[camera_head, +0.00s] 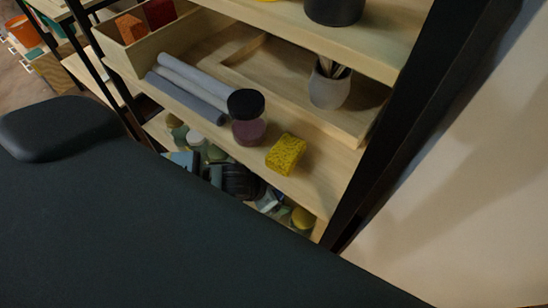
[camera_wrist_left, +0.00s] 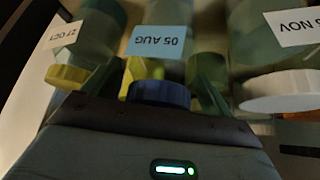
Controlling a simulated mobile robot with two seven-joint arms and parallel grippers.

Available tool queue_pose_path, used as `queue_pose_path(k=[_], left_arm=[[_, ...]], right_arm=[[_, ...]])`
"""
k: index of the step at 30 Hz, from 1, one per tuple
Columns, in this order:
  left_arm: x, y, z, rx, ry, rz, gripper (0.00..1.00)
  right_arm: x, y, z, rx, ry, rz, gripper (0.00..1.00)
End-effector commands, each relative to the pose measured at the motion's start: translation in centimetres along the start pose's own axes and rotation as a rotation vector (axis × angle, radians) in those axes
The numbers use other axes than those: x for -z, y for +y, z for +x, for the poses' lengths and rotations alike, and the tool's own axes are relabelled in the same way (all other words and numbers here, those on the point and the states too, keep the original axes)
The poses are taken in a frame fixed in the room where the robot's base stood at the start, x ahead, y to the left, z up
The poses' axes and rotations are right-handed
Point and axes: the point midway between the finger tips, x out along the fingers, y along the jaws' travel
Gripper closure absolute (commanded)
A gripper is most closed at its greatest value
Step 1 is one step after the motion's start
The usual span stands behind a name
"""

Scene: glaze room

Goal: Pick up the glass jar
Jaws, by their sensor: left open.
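Several glass jars with dated labels show close up in the left wrist view. The jar with the pale blue "05 AUG" label (camera_wrist_left: 160,41) is near the picture's middle, and a dark blue lid (camera_wrist_left: 160,94) shows just below it. My left gripper (camera_wrist_left: 155,76) is open, with its fingers on either side of that lid; I cannot tell whether they touch. My right gripper is not in view.
Neighbouring jars have a yellow lid (camera_wrist_left: 68,76) and a white lid (camera_wrist_left: 282,101). On the shelf above stand a black-lidded purple jar (camera_head: 249,130), a yellow sponge (camera_head: 286,154), grey rolls (camera_head: 188,98) and a grey pot (camera_head: 329,88). A black shelf post (camera_head: 385,130) stands at right.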

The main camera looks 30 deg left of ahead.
Motion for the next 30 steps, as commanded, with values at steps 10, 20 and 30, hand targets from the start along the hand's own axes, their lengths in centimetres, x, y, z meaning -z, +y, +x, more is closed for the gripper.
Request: queue_pose_path(k=[10,20,30], left_arm=[[0.0,0.0,0.6,0.0,0.0,0.001,0.17],[0.0,0.0,0.6,0.0,0.0,0.001,0.6],[0.0,0.0,0.6,0.0,-0.001,0.001,1.0]], right_arm=[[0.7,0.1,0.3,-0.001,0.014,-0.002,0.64],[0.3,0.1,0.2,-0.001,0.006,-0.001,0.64],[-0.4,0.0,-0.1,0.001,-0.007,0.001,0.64]])
